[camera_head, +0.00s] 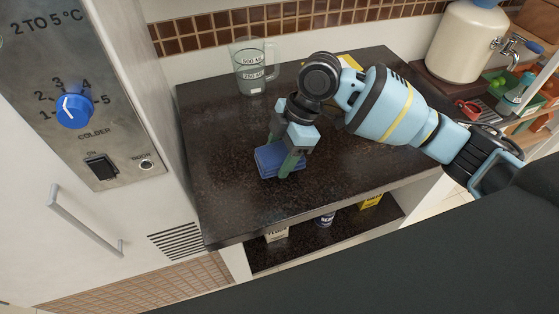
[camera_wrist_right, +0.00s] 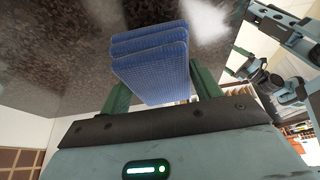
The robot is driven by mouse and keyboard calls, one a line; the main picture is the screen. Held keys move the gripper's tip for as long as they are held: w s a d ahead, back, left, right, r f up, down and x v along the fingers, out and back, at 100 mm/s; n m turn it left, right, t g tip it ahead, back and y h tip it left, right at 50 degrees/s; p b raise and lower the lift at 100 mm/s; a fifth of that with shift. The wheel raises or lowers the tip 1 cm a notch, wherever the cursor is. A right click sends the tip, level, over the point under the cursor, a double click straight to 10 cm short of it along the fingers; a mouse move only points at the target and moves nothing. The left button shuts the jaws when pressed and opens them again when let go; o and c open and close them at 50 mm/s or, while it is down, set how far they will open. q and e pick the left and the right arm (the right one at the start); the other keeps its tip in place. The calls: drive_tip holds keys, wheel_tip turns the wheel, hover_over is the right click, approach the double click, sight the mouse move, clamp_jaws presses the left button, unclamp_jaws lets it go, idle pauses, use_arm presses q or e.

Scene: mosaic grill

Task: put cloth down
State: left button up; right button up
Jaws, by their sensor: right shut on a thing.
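The cloth (camera_head: 272,160) is a blue, folded, layered pad in the head view, at the left part of the dark countertop (camera_head: 225,190). My right gripper (camera_head: 287,158) comes down over it with its green fingers on either side, shut on it. In the right wrist view the cloth (camera_wrist_right: 150,62) sticks out between the green fingers, with its stacked layers facing the dark speckled counter surface. I cannot tell whether the cloth touches the counter.
A clear measuring jug (camera_head: 250,72) stands at the back left of the counter. A cream dispenser with a tap (camera_head: 462,42) stands at the far right. A fridge with a blue dial (camera_head: 73,111) borders the left. The counter's front left is bare. Packages sit on the shelf below.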

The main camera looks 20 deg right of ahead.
sight(280, 164)
drive_tip(key=shift+w+f, duration=0.1)
drive_tip(key=shift+f, duration=1.65)
drive_tip(key=shift+f, duration=0.2)
drive_tip(key=o, duration=0.9)
drive_tip(key=v, duration=1.2)
drive_tip(key=shift+r, duration=0.2)
